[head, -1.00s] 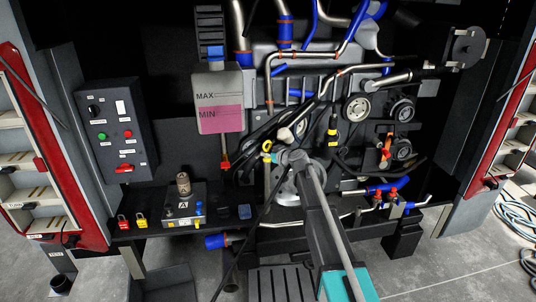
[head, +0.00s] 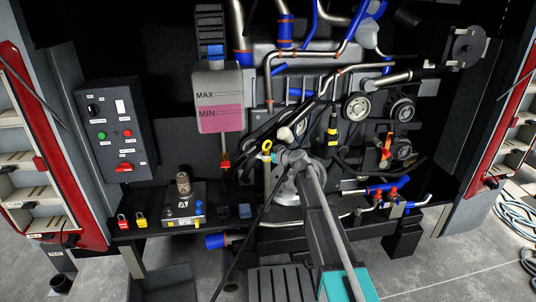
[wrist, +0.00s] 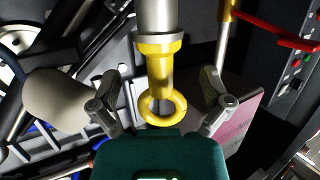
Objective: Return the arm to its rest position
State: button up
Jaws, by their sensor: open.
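My gripper (wrist: 161,92) is open in the wrist view, one finger on each side of a yellow ring-topped handle (wrist: 155,70). A gap shows between each finger and the handle, so nothing is gripped. The handle sits at the end of a pale tube. In the head view the yellow ring (head: 267,146) shows just left of my arm's far end, in front of the engine. My arm reaches up from the bottom right to there. The gripper's fingers are too small to make out in the head view.
A coolant tank (head: 219,98) with MAX and MIN marks hangs left of the ring. A control box (head: 116,132) is farther left. Pulleys, hoses and a black cable crowd around my arm. A ledge with padlocks and a grey device (head: 184,216) runs below. Open floor lies at the lower right.

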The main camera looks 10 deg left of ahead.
dwell(0.3)
jog(key=p+v, duration=0.2)
jog(key=v, duration=0.6)
dwell(0.8)
jog(key=shift+f, duration=0.15)
jog(key=b+x, duration=0.2)
jog(key=x, duration=0.6)
jog(key=shift+w+r+p, duration=0.1)
jog(key=shift+r+p, duration=0.2)
jog(key=shift+r, duration=0.1)
notch_tip(320, 180, up, 13)
jog(key=p, duration=1.2)
jog(key=shift+f+p, duration=0.1)
jog(key=shift+p, duration=0.3)
